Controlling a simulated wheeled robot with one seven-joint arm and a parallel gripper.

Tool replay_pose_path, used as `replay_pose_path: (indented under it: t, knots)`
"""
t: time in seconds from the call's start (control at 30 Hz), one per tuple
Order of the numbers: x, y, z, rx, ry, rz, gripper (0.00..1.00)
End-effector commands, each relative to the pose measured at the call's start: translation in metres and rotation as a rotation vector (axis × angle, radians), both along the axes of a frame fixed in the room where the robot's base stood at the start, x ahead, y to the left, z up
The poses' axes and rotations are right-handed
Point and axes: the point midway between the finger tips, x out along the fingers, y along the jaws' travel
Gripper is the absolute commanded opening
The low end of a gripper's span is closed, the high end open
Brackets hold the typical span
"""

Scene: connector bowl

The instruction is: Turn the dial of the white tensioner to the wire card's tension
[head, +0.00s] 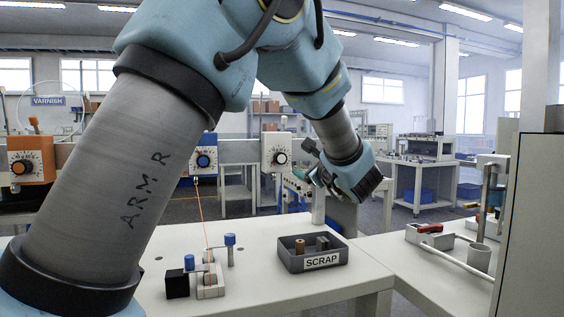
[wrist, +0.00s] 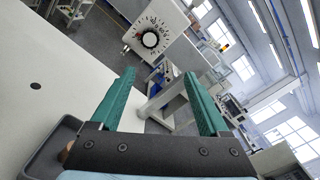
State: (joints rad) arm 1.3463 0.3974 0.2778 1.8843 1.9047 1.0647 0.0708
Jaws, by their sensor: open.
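The white tensioner (head: 267,152) hangs on the rail behind the table, with a black dial (head: 280,158) on its face and tick marks around it. In the wrist view the white tensioner (wrist: 165,14) is tilted near the top, its dial (wrist: 150,39) beyond my fingertips and apart from them. My gripper (head: 312,160) is to the right of the tensioner in the head view. In the wrist view its two green fingers (wrist: 160,75) are spread apart with nothing between them. I cannot make out a wire card in either view. The dial's numbers are too small to read.
An orange tensioner (head: 30,160) and a blue-dial tensioner (head: 204,158) share the rail. A SCRAP tray (head: 322,262) and a small winding fixture (head: 210,280) with blue-topped posts stand on the table. A wire runs from the blue-dial tensioner to the fixture.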

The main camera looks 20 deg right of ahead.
Motion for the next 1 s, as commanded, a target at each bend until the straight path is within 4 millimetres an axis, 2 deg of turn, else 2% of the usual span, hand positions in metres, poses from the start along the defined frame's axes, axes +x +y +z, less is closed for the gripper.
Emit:
replay_pose_path:
  t: [0.77, 0.87, 1.0]
  knots:
    - [-0.002, 0.000, 0.000, 0.000, 0.000, 0.000, 0.79]
    - [-0.008, 0.000, -0.001, -0.001, 0.000, -0.001, 0.79]
    - [-0.029, 0.002, -0.002, -0.002, 0.001, -0.003, 0.79]
